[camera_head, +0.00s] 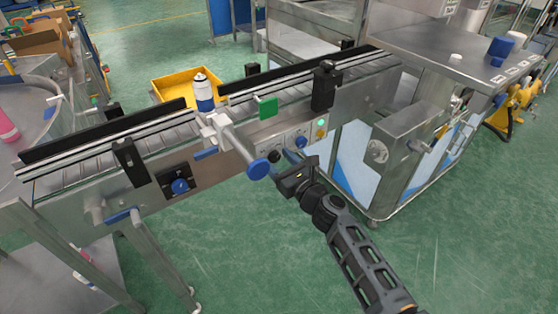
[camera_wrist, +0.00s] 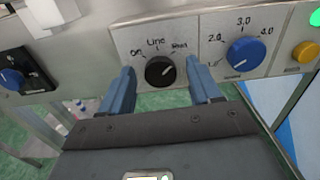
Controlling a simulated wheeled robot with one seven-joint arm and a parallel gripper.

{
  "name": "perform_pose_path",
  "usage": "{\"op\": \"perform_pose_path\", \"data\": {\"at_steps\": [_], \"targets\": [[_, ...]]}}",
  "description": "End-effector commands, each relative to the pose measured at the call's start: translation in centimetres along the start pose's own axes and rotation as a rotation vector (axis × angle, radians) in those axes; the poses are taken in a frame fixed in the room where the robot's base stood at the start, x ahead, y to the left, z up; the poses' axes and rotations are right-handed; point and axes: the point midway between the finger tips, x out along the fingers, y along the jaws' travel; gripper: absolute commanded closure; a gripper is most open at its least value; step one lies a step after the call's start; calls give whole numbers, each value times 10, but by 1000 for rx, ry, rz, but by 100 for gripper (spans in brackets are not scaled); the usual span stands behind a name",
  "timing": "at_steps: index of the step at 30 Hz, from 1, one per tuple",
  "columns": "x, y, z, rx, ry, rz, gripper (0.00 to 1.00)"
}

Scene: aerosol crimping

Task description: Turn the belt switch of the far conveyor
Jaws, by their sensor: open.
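In the head view the black switch (camera_head: 274,157) shows small, just beyond my gripper (camera_head: 286,172). In the wrist view my gripper (camera_wrist: 160,82) is open, with one blue finger to the left and one to the right of the black switch. The fingers look apart from the knob; whether they reach its depth I cannot tell.
Right of the switch are a blue dial (camera_wrist: 246,54), a yellow button (camera_wrist: 305,52) and a green lamp (camera_wrist: 315,18). A blue-ended cylinder (camera_head: 258,168) juts out close to my gripper. Another blue knob (camera_head: 179,186) is further left. A can (camera_head: 203,92) stands on the belt.

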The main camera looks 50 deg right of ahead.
Motion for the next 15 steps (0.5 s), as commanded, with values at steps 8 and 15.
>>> {"op": "perform_pose_path", "data": {"at_steps": [8,15], "targets": [[0,0,0,-1,0,0,52],[0,0,0,-1,0,0,75]]}}
